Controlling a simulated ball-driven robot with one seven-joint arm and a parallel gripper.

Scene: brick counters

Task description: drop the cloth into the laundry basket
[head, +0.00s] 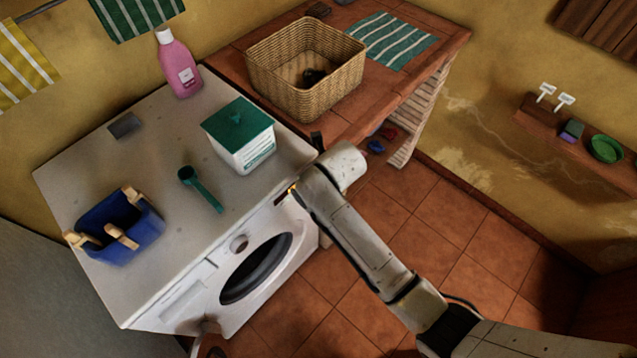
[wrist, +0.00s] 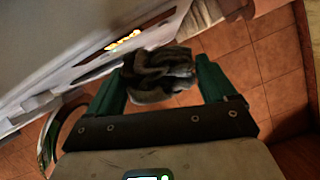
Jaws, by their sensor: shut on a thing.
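A crumpled dark grey cloth (wrist: 158,76) sits between the green fingers of my gripper (wrist: 165,82) in the wrist view. The gripper is shut on it, beside the white washing machine front and above the tiled floor. In the head view my arm hides the gripper and the cloth. The woven laundry basket (head: 272,75) stands upright on the brick counter, beyond and above my wrist. It is open at the top, with something dark lying inside.
The washing machine top (head: 150,175) holds a pink bottle (head: 180,68), a green-lidded box (head: 241,135), a green scoop (head: 203,190) and a blue peg basket (head: 120,228). A striped towel (head: 391,40) lies beside the laundry basket. The tiled floor (head: 425,205) is open at right.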

